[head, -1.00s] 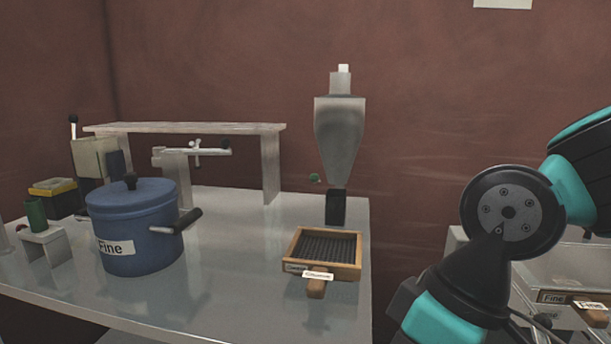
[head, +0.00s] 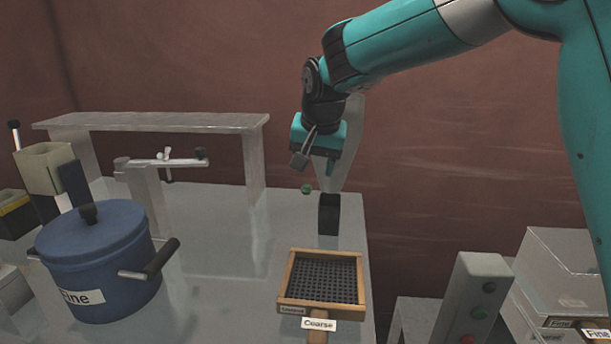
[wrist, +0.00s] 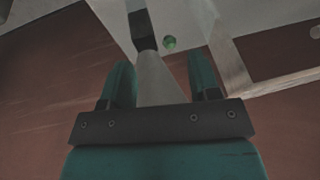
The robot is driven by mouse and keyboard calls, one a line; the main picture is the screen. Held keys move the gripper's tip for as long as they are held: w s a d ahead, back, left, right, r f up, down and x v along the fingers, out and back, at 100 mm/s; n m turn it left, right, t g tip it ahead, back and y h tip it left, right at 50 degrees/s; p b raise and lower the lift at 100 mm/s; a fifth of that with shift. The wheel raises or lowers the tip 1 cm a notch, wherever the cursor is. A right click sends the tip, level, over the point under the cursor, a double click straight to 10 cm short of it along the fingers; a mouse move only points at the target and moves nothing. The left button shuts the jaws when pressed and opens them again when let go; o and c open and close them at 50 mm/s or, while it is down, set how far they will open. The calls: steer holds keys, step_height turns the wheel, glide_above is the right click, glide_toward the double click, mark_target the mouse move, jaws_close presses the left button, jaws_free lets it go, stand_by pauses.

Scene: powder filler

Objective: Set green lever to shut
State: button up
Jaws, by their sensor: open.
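The green lever shows as a small round green knob (head: 306,189) just left of the filler's dark lower block (head: 328,214). Its stem cannot be made out. The knob also shows in the wrist view (wrist: 169,42), past the fingertips. My gripper (head: 314,162) is open and hangs just above the knob, in front of the grey hopper (head: 354,140), hiding most of it. In the wrist view my two fingers (wrist: 160,78) stand apart, with the hopper's cone (wrist: 155,82) showing between them. I see no contact with the knob.
A sieve tray (head: 281,282) labelled Coarse sits below the filler. A blue pot (head: 98,270) labelled Fine stands left. A metal bench (head: 150,121) is behind. A control box with buttons (head: 478,270) stands at right. The table between pot and sieve is clear.

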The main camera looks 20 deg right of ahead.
mark_target(306, 189)
steer(key=w+r+m+h+p, duration=0.1)
steer(key=w+r+m, duration=0.15)
steer(key=w, duration=0.25)
steer(key=shift+t, duration=0.4)
steer(key=p+x, duration=0.1)
steer(key=x, duration=0.5)
steer(key=p+x, duration=0.2)
steer(key=x, duration=0.4)
steer(key=p+x, duration=0.1)
steer(key=x, duration=0.5)
steer(key=shift+d+f+p, duration=0.2)
steer(key=shift+d+p, duration=0.1)
jaws_close()
